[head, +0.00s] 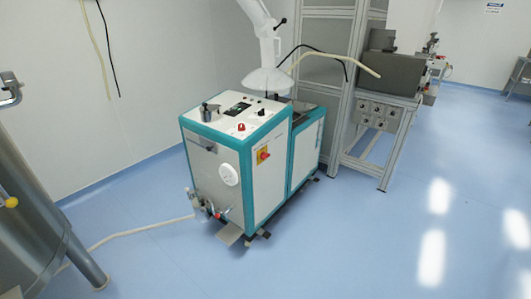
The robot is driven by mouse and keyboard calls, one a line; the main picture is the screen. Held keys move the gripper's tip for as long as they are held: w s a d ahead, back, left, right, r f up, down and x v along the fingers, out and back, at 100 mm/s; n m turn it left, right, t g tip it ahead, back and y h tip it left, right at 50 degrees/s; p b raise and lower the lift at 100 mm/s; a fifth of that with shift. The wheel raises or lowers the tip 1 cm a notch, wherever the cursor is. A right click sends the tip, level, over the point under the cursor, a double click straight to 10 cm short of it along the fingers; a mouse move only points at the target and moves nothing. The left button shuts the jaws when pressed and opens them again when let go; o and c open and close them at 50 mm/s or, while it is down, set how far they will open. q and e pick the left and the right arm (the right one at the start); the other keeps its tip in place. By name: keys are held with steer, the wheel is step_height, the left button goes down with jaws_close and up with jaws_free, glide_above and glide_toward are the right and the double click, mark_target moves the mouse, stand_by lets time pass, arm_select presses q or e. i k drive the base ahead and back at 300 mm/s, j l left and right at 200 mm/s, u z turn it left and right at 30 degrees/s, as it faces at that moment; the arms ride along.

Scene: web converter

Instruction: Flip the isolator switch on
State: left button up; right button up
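A red rotary isolator switch on a yellow plate (263,155) sits on the front-right side panel of a white and teal machine cabinet (270,190). The knob is too small to tell which position it is in. A smaller red knob (241,127) is on the cabinet's top panel, near a dark display (238,109). Neither of my grippers is in the head view.
A metal tank (30,215) with a leg stands at the left. A pale hose (135,232) runs over the floor to the cabinet. A metal frame with a grey box (391,74) is behind right. Blue floor (350,240) in front is clear.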

mark_target(264, 155)
steer(key=i+u, duration=0.1)
steer(key=i, duration=0.35)
steer(key=i+l+u, duration=0.1)
steer(key=i, duration=0.35)
steer(key=i+l+u, duration=0.1)
steer(key=i, duration=0.35)
steer(key=i+l+u, duration=0.1)
steer(key=i, duration=0.35)
steer(key=l, duration=0.1)
